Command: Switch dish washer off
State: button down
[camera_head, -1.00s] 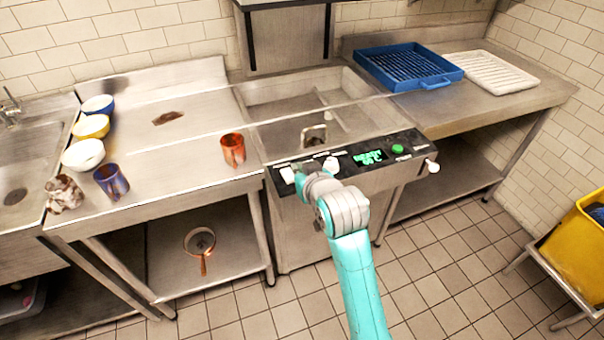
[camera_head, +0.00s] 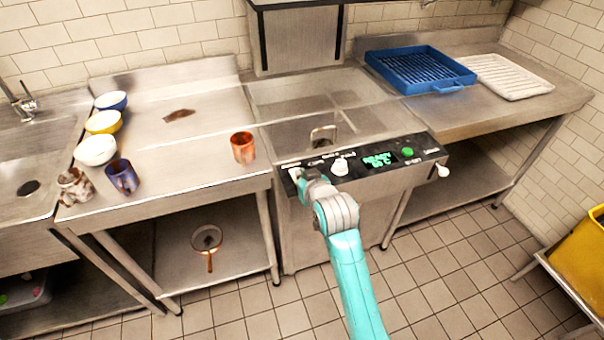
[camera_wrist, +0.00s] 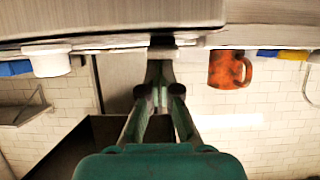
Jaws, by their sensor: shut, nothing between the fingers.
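The dish washer (camera_head: 325,235) stands in the middle of the counter, with a black control panel (camera_head: 325,160) along its front edge. The panel has a lit green display (camera_head: 380,160), a green button (camera_head: 407,152) and a white knob (camera_head: 341,166). A small pale switch (camera_head: 293,172) at the panel's left end is mostly hidden by my gripper (camera_head: 301,178). In the wrist view, which is upside down, my gripper (camera_wrist: 161,72) has its fingers together at the panel's front edge. Whether it touches the switch is unclear.
A copper mug (camera_head: 243,147) stands on the counter left of the panel. Bowls (camera_head: 97,150) and a blue mug (camera_head: 122,177) are farther left. A blue rack (camera_head: 420,68) and white tray (camera_head: 508,76) lie on the right counter.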

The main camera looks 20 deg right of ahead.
jog(key=shift+f, duration=0.15)
jog(key=shift+s+f+t, duration=0.2)
jog(key=shift+f+t, duration=0.2)
jog(key=shift+f, duration=0.05)
jog(key=shift+w+r, duration=0.1)
jog(key=shift+r, duration=0.05)
jog(key=shift+r, duration=0.8)
